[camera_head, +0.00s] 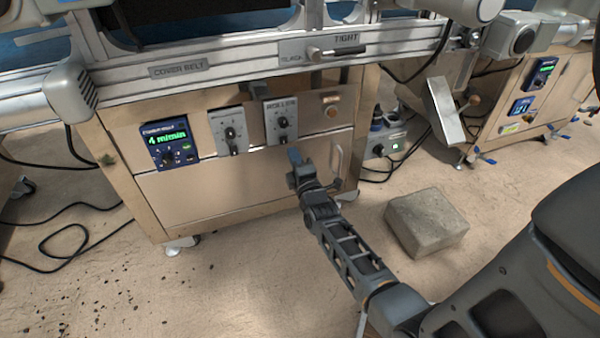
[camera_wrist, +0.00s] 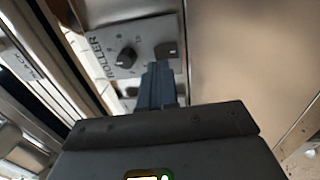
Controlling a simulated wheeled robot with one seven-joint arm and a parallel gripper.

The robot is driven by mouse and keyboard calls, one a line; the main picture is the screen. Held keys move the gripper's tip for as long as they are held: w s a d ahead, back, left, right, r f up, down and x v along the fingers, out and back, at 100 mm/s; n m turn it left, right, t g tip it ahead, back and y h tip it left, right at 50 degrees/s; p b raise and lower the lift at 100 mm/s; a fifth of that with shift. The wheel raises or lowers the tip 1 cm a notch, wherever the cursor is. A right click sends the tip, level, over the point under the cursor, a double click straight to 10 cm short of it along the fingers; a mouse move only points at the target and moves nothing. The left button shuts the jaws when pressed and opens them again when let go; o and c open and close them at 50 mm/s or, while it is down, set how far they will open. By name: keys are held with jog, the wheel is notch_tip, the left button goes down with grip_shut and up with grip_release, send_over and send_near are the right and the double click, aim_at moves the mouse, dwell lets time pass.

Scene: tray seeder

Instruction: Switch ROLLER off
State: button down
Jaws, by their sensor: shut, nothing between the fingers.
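The ROLLER panel (camera_wrist: 118,30) is a grey plate with its label running up its left side in the wrist view. It carries a round black dial (camera_wrist: 127,58) and a small dark switch (camera_wrist: 170,48). In the head view I take it to be the right one of two grey control boxes (camera_head: 270,118); its label is too small to read there. My gripper (camera_wrist: 160,72) is shut and empty, its blue-grey fingertips close beside the switch. I cannot tell whether they touch it, or which way the switch is set. In the head view my gripper (camera_head: 295,157) is just below that box.
A second grey control box (camera_head: 229,132) and a blue display reading 4 m/min (camera_head: 167,142) sit to the left. An orange-ringed button (camera_head: 331,112) and a curved handle (camera_head: 337,160) are to the right. A concrete block (camera_head: 427,222) lies on the floor beside my arm.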

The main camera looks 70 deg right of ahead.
aim_at(286, 137)
jog(key=shift+b+x, duration=0.6)
jog(key=shift+x, duration=1.75)
jog(key=shift+r, duration=0.1)
